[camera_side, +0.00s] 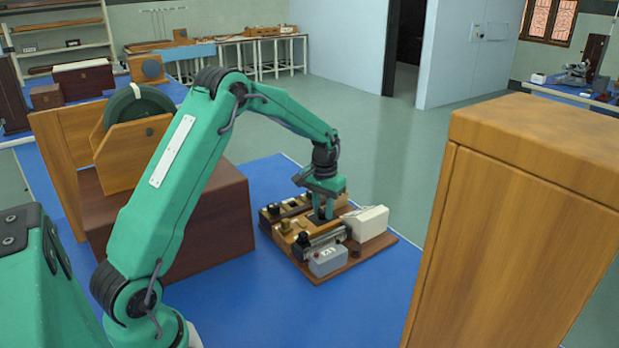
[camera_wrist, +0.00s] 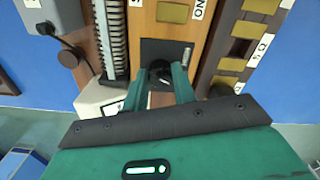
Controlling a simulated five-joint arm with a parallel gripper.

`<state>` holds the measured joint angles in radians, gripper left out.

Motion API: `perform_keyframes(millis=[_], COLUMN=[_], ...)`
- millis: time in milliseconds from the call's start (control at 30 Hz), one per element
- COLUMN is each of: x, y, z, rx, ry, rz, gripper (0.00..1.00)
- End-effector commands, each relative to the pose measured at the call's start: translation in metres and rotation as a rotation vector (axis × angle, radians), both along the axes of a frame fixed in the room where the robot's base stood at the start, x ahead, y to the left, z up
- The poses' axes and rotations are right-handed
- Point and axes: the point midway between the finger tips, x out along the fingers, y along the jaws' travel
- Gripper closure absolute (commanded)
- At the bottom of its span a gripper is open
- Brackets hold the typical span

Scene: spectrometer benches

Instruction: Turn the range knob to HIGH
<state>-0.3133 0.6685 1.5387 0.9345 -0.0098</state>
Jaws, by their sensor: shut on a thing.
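The range knob (camera_wrist: 160,70) is small and black and sits on a black square plate (camera_wrist: 155,47) in the wrist view. My gripper (camera_wrist: 160,84) has its two green fingers on either side of the knob and is shut on it. The fingers hide part of the knob, and its pointer direction cannot be made out. A small pale marking shows at the plate's right side, too small to read. In the side view my gripper (camera_side: 322,214) reaches down onto the wooden apparatus board (camera_side: 378,250), and the knob is hidden there.
A ribbed coil (camera_wrist: 112,40) and a grey box (camera_wrist: 50,12) lie left of the knob; brass blocks (camera_wrist: 243,30) lie right. In the side view a white box (camera_side: 370,222) stands close to my gripper. A tall wooden cabinet (camera_side: 520,230) stands at the right.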

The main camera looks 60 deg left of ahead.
Motion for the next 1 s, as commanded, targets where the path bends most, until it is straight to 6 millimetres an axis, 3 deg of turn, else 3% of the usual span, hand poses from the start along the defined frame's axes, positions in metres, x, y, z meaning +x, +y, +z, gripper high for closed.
perform_keyframes(millis=[1000], x=[0.001], y=[-0.0007], z=[0.0012], rx=[0.001], ry=[-0.001], rz=[0.9], gripper=[0.96])
